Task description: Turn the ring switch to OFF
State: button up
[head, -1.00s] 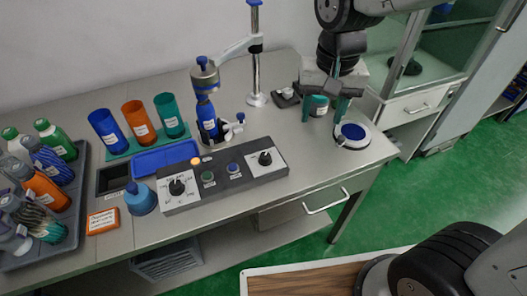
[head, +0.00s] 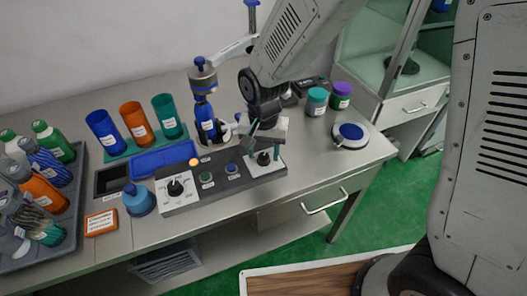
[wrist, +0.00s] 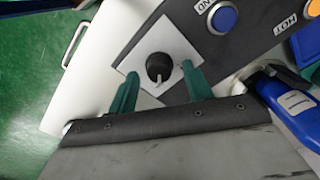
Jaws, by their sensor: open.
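The control panel (head: 222,176) lies at the front of the bench. On a white plate at its right end is a black knob (head: 264,159), which I take to be the ring switch; its lettering is unreadable. In the wrist view the knob (wrist: 159,67) shows a white pointer line towards the bottom of the picture. My gripper (head: 265,146) is over this end of the panel, pointing down. In the wrist view its two teal fingers (wrist: 160,76) are apart, one on each side of the knob, with gaps showing. Whether they are level with the knob is unclear.
A blue button (wrist: 224,18) is beside the knob plate. A second dial (head: 176,188) is at the panel's left end. The blue bottle on the stand (head: 206,118) is close behind the panel. Two lidded jars (head: 317,101) and a round blue-topped dish (head: 351,134) stand to the right.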

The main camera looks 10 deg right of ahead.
jog(key=shift+f, duration=0.4)
jog(key=c, duration=1)
jog(key=shift+o, duration=0.2)
